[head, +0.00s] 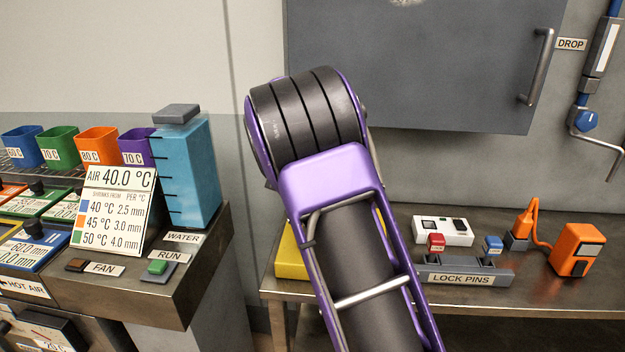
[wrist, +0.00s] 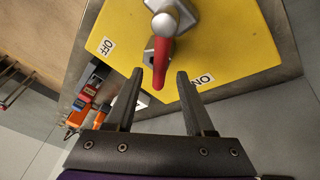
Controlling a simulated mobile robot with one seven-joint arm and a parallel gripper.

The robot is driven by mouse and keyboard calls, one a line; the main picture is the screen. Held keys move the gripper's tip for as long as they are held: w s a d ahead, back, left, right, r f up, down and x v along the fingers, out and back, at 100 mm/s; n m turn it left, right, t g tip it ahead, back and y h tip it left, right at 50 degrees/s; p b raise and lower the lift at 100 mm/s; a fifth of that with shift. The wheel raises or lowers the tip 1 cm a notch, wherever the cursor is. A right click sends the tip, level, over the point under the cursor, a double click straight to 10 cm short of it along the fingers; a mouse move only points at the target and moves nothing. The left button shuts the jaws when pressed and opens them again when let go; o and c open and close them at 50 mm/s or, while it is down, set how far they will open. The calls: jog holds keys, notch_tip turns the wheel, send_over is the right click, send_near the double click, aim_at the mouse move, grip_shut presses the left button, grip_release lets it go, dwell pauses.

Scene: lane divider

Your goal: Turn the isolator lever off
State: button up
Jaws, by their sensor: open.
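The isolator lever shows in the wrist view with a red handle (wrist: 160,62) on a grey metal hub (wrist: 172,14). It is mounted on a yellow plate (wrist: 235,45) with an OFF label (wrist: 106,46) at the left and an ON label (wrist: 203,82) at the lower right. The handle points down in the picture, nearer the ON label. My gripper (wrist: 159,74) is open, with its two fingers on either side of the handle's end and gaps showing on both sides. In the head view my arm hides the lever; only a yellow edge (head: 290,258) shows.
A lock-pin rack (head: 462,275) with red and blue padlocks stands right of my arm in the head view. An orange device (head: 576,250) with a cable is farther right. A grey cabinet (head: 430,75) hangs behind. Left are a blue tank (head: 188,175) and a sign (head: 117,210).

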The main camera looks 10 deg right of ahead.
jog(key=p+v, duration=0.1)
jog(key=v, duration=1.5)
jog(key=shift+r, duration=0.15)
